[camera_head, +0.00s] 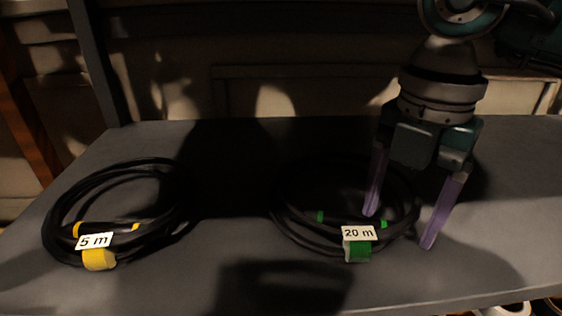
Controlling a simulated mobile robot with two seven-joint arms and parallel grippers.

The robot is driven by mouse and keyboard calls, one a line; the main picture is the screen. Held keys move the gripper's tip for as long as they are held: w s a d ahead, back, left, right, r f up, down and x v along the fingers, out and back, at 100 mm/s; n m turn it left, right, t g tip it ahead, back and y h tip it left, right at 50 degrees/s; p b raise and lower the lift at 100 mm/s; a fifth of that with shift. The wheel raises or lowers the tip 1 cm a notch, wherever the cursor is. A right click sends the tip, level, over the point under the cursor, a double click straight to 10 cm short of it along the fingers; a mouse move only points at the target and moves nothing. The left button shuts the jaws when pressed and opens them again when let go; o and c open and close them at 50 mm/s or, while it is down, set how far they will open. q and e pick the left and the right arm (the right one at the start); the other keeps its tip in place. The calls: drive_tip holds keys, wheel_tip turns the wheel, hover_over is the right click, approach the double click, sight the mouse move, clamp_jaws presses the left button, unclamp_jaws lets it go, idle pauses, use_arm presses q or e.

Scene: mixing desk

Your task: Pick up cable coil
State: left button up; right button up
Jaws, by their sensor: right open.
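Two black cable coils lie flat on the grey desk. The left coil (62,212) has yellow bands and a white tag reading "5 m". The right coil (290,228) has green bands and a white tag reading "20 m". My right gripper (400,230) points down over the right side of the 20 m coil. Its two purple fingers are spread, one inside the ring and one just outside it, with part of the coil's right side between them. I cannot tell whether the fingers touch the cable. My left gripper is not in view.
The grey desk (225,225) is bare between the two coils and to the right of my right gripper. Dark shadows fall across its middle and front. A wall or shelving with a dark upright post (92,60) stands behind. A white object (505,309) shows below the desk's front right edge.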

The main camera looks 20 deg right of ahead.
drive_tip(key=shift+s, duration=0.1)
clamp_jaws()
idle(0.6)
idle(0.7)
